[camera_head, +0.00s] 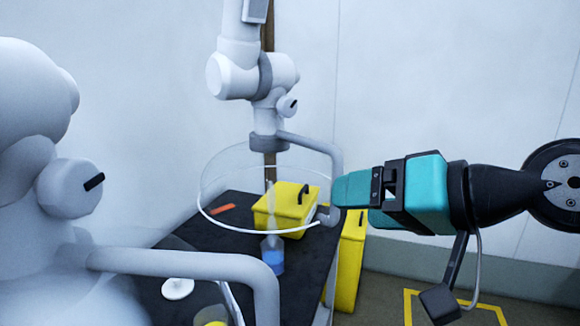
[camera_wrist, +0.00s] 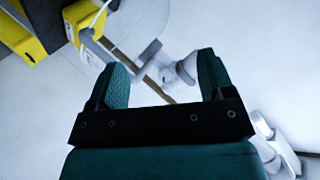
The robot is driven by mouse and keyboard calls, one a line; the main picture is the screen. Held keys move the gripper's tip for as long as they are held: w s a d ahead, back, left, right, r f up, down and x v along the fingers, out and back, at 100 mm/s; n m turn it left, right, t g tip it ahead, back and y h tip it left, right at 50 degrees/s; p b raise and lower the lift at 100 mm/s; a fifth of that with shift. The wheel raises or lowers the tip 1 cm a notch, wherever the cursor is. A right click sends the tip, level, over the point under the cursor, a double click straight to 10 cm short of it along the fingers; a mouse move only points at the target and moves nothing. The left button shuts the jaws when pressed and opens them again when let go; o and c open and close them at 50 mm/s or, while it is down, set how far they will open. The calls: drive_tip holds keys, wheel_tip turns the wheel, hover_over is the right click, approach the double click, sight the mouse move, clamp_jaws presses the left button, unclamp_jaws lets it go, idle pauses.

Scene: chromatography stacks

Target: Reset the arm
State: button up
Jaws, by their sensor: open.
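My gripper (camera_head: 352,190) is teal and black and reaches in from the right in the head view, pointing left. Its fingertips are near the clear hood's right side, in front of or beside the yellow box. In the wrist view my gripper (camera_wrist: 164,80) shows two teal fingers spread apart with nothing between them. Beyond the fingers are a white jointed extraction arm (camera_wrist: 180,70) and a pale wall.
A black table (camera_head: 310,262) carries a yellow box (camera_head: 290,203), an orange strip (camera_head: 222,209), a container of blue liquid (camera_head: 272,257) and a white round piece (camera_head: 177,288). A clear hood (camera_head: 215,182) hangs above. White extraction arms (camera_head: 240,75) stand behind and at left. Another yellow container (camera_head: 347,265) stands beside the table.

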drive_tip(key=s+d+f+n+g+h, duration=0.5)
drive_tip(key=s+f+g, duration=0.3)
drive_tip(key=s, duration=0.3)
drive_tip(key=shift+s+d+f+g+h, duration=0.3)
drive_tip(key=shift+f+g+h, duration=0.1)
drive_tip(key=shift+f+h, duration=0.2)
